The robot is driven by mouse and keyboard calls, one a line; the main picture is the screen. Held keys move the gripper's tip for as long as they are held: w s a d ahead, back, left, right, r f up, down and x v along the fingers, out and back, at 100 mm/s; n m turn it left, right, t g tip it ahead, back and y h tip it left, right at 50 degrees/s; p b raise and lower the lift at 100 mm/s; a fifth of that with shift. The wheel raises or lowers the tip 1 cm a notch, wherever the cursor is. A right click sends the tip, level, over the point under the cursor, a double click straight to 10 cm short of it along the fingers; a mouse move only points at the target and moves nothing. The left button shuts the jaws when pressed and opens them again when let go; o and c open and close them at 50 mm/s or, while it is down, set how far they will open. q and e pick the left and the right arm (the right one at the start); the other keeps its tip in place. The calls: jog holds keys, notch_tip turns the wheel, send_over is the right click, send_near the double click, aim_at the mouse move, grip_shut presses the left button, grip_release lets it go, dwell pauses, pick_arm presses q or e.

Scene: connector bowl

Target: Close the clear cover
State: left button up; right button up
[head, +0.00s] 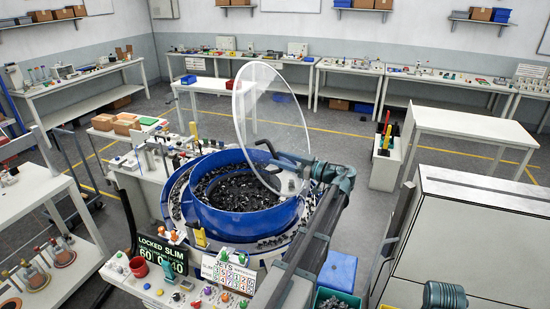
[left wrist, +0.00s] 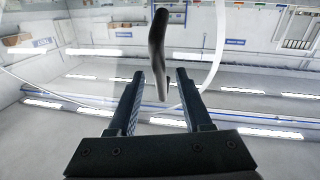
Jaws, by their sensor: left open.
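The clear cover (head: 262,88) is a transparent round disc with a pale rim. It stands raised and steeply tilted above the blue bowl (head: 236,222), which is full of small dark parts. A black bar handle (head: 265,146) is on the cover's lower part. My left gripper (head: 277,163) is open by the handle. In the left wrist view the handle (left wrist: 158,42) appears upright between the two open fingers (left wrist: 160,76); I cannot tell whether they touch it. The cover's rim (left wrist: 216,50) curves behind. My right gripper is not in view.
A large pale cabinet (head: 480,235) is at the right. White workbenches line the walls.

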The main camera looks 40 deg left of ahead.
pick_arm(q)
jog(key=shift+s+a, duration=0.2)
jog(key=shift+a, duration=1)
grip_shut()
dwell(0.6)
